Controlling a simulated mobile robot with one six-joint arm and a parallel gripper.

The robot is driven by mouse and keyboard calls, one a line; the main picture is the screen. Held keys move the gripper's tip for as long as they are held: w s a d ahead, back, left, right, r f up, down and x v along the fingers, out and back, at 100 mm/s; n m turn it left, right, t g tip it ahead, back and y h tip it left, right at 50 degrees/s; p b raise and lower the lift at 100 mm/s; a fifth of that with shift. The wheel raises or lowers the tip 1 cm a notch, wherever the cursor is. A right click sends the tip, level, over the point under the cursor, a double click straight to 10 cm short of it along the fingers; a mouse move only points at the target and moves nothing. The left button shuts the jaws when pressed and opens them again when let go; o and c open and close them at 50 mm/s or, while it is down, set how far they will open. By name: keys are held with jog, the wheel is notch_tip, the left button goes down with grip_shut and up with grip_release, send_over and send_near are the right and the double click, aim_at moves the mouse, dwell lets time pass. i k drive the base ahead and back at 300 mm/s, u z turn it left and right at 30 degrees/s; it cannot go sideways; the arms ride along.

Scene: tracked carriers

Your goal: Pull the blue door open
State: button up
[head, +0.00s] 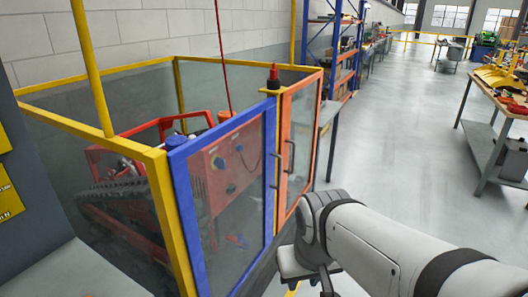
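The blue door (223,126) is a blue frame around a clear panel, on the front of a yellow-framed enclosure in the head view. It looks shut, in line with its neighbour. A dark handle (277,170) shows at its right edge. An orange-framed door (310,130) with a dark handle (291,157) stands right of it. My pale arm comes in from the lower right and bends down at a dark joint in front of the doors. My gripper's fingers do not show. Contact with the blue door cannot be seen.
Red tracked machinery (120,205) stands inside the yellow-framed enclosure (170,220). A red-topped post (273,78) rises between the doors. A workbench (490,110) stands at the right, and blue shelving (335,50) at the back. The grey floor (400,130) between is clear.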

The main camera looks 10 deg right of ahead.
aim_at(177, 160)
jog(key=z, duration=0.4)
jog(key=i, duration=1.25)
jog(key=u, duration=0.25)
